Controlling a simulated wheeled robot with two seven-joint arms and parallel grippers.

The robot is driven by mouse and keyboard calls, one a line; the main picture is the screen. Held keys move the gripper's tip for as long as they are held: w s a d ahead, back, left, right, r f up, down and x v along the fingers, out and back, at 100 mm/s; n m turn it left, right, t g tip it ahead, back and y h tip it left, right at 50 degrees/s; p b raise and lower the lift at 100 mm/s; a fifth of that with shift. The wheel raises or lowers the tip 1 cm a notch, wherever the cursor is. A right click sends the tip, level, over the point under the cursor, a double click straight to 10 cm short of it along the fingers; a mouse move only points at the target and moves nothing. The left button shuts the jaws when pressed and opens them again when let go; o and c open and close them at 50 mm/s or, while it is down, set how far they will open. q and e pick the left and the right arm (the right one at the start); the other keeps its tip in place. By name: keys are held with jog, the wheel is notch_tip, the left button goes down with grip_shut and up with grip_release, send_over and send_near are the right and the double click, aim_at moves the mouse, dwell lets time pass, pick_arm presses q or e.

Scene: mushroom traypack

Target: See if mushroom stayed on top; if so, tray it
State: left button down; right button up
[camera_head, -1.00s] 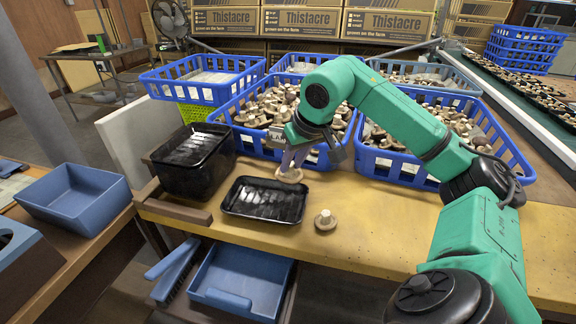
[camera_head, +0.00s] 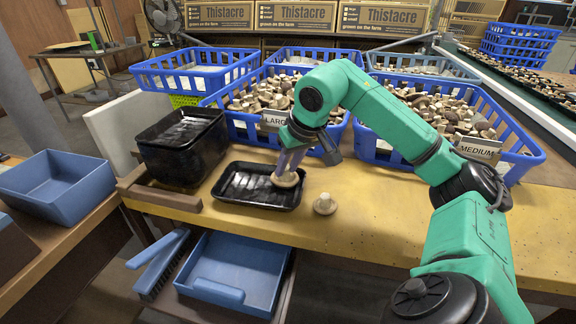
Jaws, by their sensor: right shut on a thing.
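My right gripper (camera_head: 288,166) is shut on a pale brown mushroom (camera_head: 286,180), gripping it from above. The mushroom shows at the right end of the black tray (camera_head: 232,199), overlapping its rim in the view; I cannot tell whether it touches the tray. The tray lies on the yellow table and no other mushroom shows in it. A second mushroom (camera_head: 325,204) sits on the table just right of the tray, stem up. My left gripper is not in view.
A stack of black trays (camera_head: 180,160) stands left of the tray. Blue crates of mushrooms, one signed LARGE (camera_head: 275,121) and one MEDIUM (camera_head: 478,150), stand behind. A blue bin (camera_head: 60,205) is at left. The yellow table front (camera_head: 400,225) is clear.

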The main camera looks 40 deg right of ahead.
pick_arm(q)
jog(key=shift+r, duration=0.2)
pick_arm(e)
jog(key=o, duration=1)
jog(key=shift+r, duration=0.1)
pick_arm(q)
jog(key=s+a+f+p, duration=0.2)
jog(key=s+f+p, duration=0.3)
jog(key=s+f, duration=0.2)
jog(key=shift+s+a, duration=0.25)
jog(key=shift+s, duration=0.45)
pick_arm(e)
jog(key=v, duration=1.4)
jog(key=shift+s, duration=0.15)
